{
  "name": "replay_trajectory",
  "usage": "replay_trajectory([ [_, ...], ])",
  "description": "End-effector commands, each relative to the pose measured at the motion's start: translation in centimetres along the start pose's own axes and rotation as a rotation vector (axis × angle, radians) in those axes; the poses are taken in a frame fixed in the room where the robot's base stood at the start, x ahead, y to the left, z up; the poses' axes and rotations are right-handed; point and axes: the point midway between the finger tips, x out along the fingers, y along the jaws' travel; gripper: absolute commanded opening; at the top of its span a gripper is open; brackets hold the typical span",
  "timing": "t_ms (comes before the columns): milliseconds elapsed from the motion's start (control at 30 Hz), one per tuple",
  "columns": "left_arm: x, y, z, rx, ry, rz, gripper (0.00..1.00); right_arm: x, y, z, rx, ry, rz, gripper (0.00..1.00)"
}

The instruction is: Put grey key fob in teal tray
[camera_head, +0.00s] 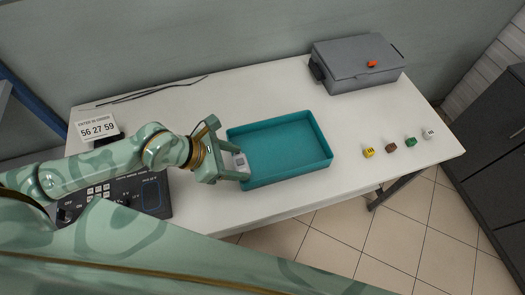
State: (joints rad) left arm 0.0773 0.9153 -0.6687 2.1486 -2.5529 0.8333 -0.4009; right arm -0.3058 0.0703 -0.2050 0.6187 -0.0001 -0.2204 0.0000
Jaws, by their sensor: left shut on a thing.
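The teal tray (297,170) is a shallow open box at the middle of the white table, and its floor looks empty. My left gripper (240,165) is at the tray's left side and is shut on the grey key fob (240,160), a small light-grey piece with a darker patch. The fob shows between the fingers over the tray's left edge. I cannot tell whether it touches the tray. My right gripper is not in view.
Several small coloured cubes, one yellow (368,152), sit at the right. A dark control panel (150,194) and a number sign (98,127) are at the left. A thin dark cable (150,92) lies behind.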

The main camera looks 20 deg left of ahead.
Motion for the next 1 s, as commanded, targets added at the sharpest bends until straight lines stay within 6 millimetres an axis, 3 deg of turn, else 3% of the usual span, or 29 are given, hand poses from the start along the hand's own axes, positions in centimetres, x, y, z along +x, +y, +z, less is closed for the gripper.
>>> replay_trajectory([
  [33,1.6,1.2,0.1,0.0,-0.004,0.003,0.35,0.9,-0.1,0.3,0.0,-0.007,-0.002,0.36],
  [167,4.7,4.0,0.7,-0.001,-0.003,0.001,0.35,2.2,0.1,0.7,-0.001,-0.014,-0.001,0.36],
  [333,8.3,5.8,-0.6,-0.004,0.001,-0.002,0.35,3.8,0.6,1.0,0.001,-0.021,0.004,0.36],
  [633,10.7,7.2,-1.1,-0.002,0.0,0.0,0.35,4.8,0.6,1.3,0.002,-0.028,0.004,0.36],
  [800,12.7,7.2,-3.2,-0.003,0.002,-0.002,0.35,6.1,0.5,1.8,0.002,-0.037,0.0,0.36],
  [1000,12.6,7.2,-3.1,0.0,0.0,0.0,0.35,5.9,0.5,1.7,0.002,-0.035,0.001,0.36],
])
